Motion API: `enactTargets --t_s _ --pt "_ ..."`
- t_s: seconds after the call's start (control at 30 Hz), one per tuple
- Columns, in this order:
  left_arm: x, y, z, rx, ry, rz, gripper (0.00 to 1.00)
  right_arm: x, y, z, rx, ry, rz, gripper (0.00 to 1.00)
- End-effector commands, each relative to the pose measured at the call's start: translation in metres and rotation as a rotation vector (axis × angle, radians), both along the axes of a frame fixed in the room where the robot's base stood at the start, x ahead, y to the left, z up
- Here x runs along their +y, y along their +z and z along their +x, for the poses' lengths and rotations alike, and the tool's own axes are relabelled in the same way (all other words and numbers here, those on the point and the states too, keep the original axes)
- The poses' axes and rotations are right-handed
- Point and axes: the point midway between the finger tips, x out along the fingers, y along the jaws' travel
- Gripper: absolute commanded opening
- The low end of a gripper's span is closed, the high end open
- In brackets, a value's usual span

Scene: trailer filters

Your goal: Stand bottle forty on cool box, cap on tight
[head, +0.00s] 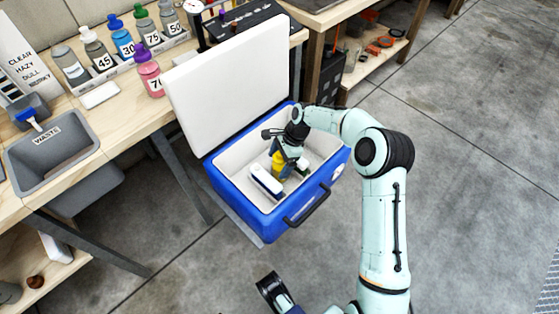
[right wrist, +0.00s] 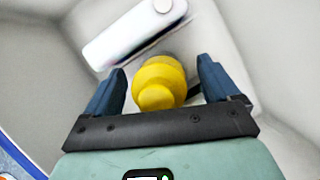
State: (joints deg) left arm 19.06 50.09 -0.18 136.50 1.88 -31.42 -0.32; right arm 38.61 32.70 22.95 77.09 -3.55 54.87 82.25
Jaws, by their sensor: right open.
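The blue cool box (head: 232,193) stands on the floor with its white lid (head: 228,75) swung up. A bottle with a yellow cap (head: 278,163) is inside it; its number is hidden. My right gripper (head: 287,158) reaches down into the box. In the right wrist view, its open fingers (right wrist: 162,70) are on either side of the yellow cap (right wrist: 158,82), with a gap visible on the left. The bottle's body is mostly hidden below the cap.
A white, dark-sided item (head: 266,181) lies in the box beside the bottle. The open lid stands between bench and box.

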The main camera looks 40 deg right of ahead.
Motion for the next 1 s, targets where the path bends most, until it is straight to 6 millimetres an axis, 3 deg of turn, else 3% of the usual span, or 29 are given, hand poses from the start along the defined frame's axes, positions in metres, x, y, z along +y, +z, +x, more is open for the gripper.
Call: enactTargets --t_s 0.17,0.4,0.6,0.8,1.0 --pt "-0.001 0.009 0.008 -0.028 -0.001 0.002 0.43 -0.006 0.018 -0.001 -0.003 -0.002 -0.003 0.89" --pt "-0.005 0.034 0.034 -0.114 -0.005 0.006 0.43 -0.025 0.067 -0.007 -0.003 -0.003 -0.003 0.89" --pt "-0.012 0.044 0.024 -0.094 -0.018 -0.010 0.43 -0.038 0.100 -0.012 -0.003 -0.002 -0.002 0.89" --pt "-0.016 0.046 0.017 -0.073 -0.025 -0.020 0.43 -0.044 0.113 -0.014 -0.001 0.000 0.000 0.89" --pt "-0.016 0.046 0.016 -0.072 -0.025 -0.021 0.43 -0.044 0.114 -0.014 0.000 0.000 0.000 0.89"
